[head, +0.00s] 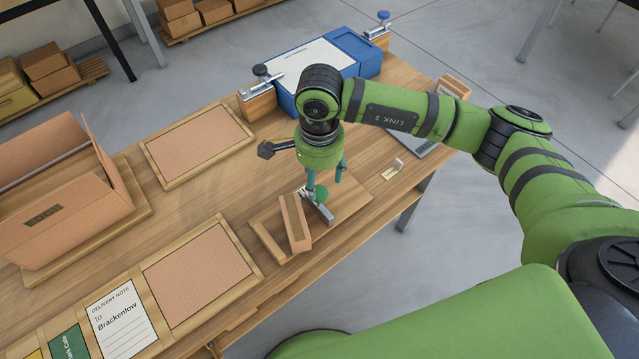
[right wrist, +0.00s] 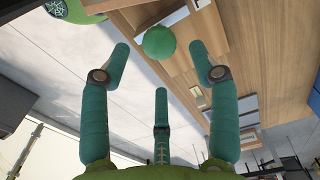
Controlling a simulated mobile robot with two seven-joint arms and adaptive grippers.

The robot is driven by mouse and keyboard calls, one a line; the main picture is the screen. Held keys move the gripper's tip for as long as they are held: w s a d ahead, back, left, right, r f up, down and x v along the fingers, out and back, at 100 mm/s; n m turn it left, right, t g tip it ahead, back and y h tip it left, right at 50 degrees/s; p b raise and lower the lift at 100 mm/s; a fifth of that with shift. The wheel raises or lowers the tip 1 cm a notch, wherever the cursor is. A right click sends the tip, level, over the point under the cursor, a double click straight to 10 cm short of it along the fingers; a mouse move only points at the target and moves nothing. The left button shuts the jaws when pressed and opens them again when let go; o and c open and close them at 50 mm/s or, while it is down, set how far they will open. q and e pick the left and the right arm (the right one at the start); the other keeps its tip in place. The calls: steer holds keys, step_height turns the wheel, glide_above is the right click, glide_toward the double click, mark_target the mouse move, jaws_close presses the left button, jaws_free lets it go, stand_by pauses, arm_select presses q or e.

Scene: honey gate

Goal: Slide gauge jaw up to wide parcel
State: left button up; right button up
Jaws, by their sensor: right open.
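The gauge is a wooden board (head: 345,208) with a wooden fence (head: 268,240) along its left side. The parcel, a narrow brown taped box (head: 295,222), lies on it beside the fence. The gauge jaw, a grey metal bar (head: 321,211) with a green round knob (right wrist: 159,42), stands just right of the parcel. I cannot tell whether jaw and parcel touch. My right gripper (head: 324,183) points down over the jaw, partly hiding the knob. In the right wrist view its teal fingers (right wrist: 165,75) are spread and empty, with the knob beyond their tips. My left gripper is not in view.
An open carton (head: 65,205) stands on the left of the table. A blue box (head: 355,55) with clamps stands at the back.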

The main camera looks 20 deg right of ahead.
step_height(320, 180, up, 8)
steer(key=shift+f, duration=0.2)
stand_by(0.4)
